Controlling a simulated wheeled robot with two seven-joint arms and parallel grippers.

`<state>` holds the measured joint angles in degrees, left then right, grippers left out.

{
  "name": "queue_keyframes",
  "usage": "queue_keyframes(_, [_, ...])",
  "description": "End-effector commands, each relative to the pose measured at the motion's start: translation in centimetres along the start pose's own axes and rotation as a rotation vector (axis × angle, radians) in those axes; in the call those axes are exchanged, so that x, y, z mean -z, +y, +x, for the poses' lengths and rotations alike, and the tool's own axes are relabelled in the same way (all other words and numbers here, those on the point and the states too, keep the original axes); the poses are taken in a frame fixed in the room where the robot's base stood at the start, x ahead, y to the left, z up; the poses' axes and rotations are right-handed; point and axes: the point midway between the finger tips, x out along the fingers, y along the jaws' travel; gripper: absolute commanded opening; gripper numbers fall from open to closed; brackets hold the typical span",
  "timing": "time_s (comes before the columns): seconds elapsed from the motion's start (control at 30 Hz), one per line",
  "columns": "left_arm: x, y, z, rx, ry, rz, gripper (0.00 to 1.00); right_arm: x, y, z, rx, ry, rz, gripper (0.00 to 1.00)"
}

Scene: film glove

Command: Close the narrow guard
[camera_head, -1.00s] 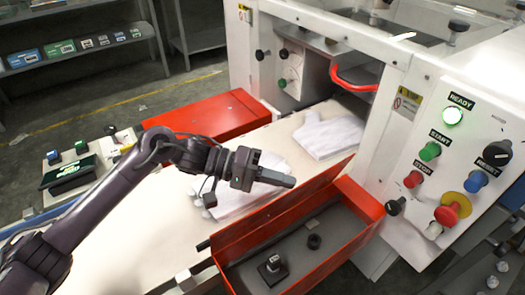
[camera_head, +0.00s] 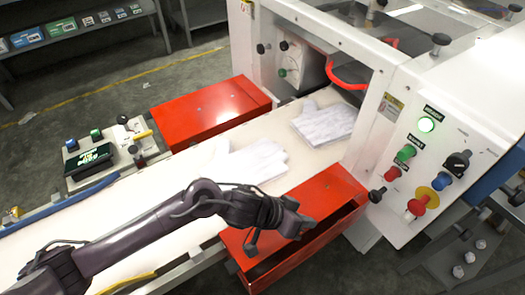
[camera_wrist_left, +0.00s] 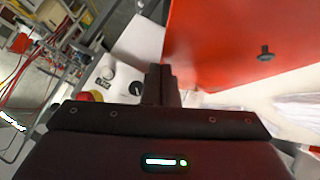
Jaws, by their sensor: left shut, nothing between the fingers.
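The near red guard (camera_head: 318,196) sits along the front edge of the white bed. Its red lid is swung down over the box, and a dark gap shows between the lid and the box's front wall (camera_head: 290,262). My left gripper (camera_head: 302,226) is shut and empty, at the lid's outer side; I cannot tell if it touches. In the left wrist view, its closed fingers (camera_wrist_left: 161,84) are beside a large red panel (camera_wrist_left: 235,45) with a dark knob. My right gripper is out of view.
White gloves lie on the bed (camera_head: 130,195), one flat glove (camera_head: 250,160) and another (camera_head: 325,122) near the machine opening. The control panel (camera_head: 425,165) with buttons and a lit green lamp stands right of the near guard. A small console (camera_head: 95,158) stands at left.

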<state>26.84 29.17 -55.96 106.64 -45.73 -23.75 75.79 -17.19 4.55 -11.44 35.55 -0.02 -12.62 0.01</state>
Motion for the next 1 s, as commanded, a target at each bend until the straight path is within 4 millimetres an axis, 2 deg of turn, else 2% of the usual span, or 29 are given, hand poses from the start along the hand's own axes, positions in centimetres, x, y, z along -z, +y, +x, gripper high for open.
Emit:
queue_keyframes(0.1, [-1.3, 0.3, 1.2, 0.062, -0.002, 0.062, 0.00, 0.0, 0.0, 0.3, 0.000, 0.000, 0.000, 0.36])
queue_keyframes(0.4, [-3.1, 0.2, 3.1, 0.142, -0.001, 0.138, 0.00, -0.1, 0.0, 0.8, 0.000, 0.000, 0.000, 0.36])
queue_keyframes(1.0, [-3.8, 0.1, 3.8, 0.141, 0.001, 0.138, 0.00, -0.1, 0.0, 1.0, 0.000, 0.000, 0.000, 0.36])
